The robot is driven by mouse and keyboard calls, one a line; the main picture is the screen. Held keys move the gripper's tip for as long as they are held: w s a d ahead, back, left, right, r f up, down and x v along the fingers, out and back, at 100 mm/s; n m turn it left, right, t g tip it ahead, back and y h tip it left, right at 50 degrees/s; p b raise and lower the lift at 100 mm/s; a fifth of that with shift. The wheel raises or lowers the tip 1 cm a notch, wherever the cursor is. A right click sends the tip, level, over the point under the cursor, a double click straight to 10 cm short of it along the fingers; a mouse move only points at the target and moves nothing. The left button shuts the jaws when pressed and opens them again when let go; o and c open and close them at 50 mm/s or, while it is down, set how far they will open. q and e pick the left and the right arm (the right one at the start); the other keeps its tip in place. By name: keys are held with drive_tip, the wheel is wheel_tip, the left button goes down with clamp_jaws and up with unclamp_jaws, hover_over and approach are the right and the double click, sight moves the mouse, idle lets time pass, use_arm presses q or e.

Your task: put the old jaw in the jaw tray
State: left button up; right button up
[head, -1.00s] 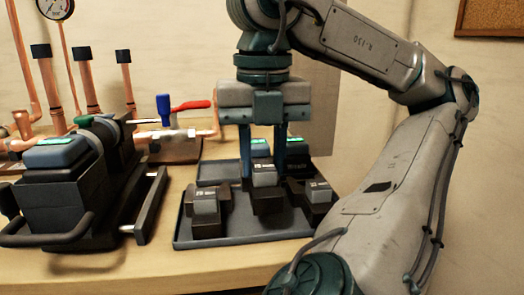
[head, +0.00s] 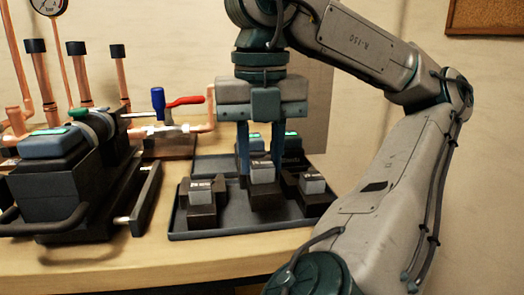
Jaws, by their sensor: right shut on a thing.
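My right gripper (head: 260,172) points down over the dark tray (head: 215,228), with its two blue fingers around a dark stepped jaw with a grey block (head: 262,190). It is shut on this jaw, in the middle of the tray's front part. I cannot tell whether the jaw's underside touches the tray floor. Another grey-topped jaw (head: 201,208) stands left of it, and a third (head: 313,194) stands to its right. Green-marked jaws (head: 291,146) stand behind, partly hidden by the fingers. My left gripper is out of view.
A black clamp machine (head: 65,185) with a green-marked top and a handle stands at the left. Copper pipes (head: 40,85) and a valve with blue and red handles (head: 165,108) stand behind it. The wooden bench front (head: 110,255) is clear.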

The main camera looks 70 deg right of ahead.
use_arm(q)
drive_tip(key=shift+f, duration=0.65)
use_arm(e)
drive_tip(key=shift+w+d+f, duration=0.1)
drive_tip(key=shift+d+f, duration=0.15)
drive_tip(key=shift+d, duration=0.15)
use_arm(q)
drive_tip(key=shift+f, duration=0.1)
use_arm(e)
drive_tip(key=shift+w, duration=0.4)
use_arm(q)
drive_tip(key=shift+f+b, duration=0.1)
drive_tip(key=shift+b, duration=0.25)
use_arm(e)
drive_tip(key=shift+f, duration=0.15)
drive_tip(key=o, duration=1.5)
drive_tip(key=shift+s, duration=0.1)
drive_tip(key=shift+c, duration=0.2)
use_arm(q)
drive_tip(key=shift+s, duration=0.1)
